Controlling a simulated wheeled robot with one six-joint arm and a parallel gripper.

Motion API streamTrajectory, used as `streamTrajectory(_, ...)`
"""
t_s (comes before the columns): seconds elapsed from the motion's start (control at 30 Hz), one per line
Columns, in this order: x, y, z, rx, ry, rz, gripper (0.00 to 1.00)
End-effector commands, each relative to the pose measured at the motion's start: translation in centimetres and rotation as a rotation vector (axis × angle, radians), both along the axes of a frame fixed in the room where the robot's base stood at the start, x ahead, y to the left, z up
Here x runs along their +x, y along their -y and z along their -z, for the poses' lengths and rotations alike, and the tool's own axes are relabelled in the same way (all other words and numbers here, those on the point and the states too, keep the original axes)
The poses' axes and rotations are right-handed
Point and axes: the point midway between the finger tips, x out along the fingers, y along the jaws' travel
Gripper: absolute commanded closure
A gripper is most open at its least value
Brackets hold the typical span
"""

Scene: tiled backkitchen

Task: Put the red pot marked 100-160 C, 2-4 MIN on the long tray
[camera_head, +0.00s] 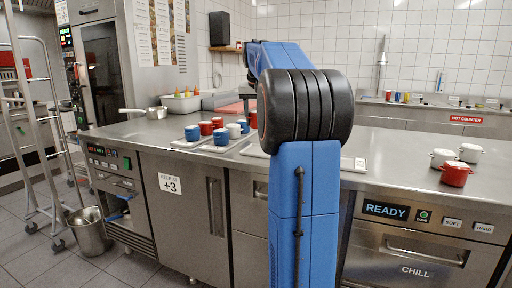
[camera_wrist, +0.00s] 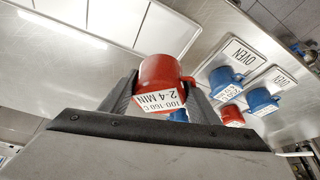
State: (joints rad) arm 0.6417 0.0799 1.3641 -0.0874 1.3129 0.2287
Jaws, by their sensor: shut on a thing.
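In the wrist view my gripper (camera_wrist: 162,94) is shut on the red pot (camera_wrist: 163,70), with a finger on either side. The pot's white label reads 100-160 C, 2-4 MIN. A long, pale, sectioned tray (camera_wrist: 108,22) lies beyond the pot at the upper left; its sections in view are empty. In the head view a long tray (camera_head: 254,151) lies on the counter, mostly hidden behind my arm. My gripper is hidden there too. A red pot (camera_head: 253,118) shows at the arm's left edge; I cannot tell whether it is the held one.
Blue pots (camera_wrist: 225,82) and another red pot (camera_wrist: 232,115) stand by trays marked OVEN (camera_wrist: 237,52). The head view shows this cluster left of my arm (camera_head: 193,133). A red pot (camera_head: 455,173) and two white pots (camera_head: 470,152) stand on the right counter.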

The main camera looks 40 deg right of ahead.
Motion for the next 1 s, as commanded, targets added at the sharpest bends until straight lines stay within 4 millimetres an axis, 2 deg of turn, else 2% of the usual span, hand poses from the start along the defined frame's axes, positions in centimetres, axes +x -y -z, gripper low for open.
streamTrajectory(0.3,-0.1,-0.1,4.7,0.001,-0.002,-0.001,0.76)
streamTrajectory(0.53,0.0,0.0,6.1,0.001,-0.001,-0.001,0.76)
streamTrajectory(0.8,0.0,0.0,9.3,0.001,-0.001,0.000,0.76)
streamTrajectory(1.0,0.0,0.0,9.5,0.000,0.000,0.000,0.76)
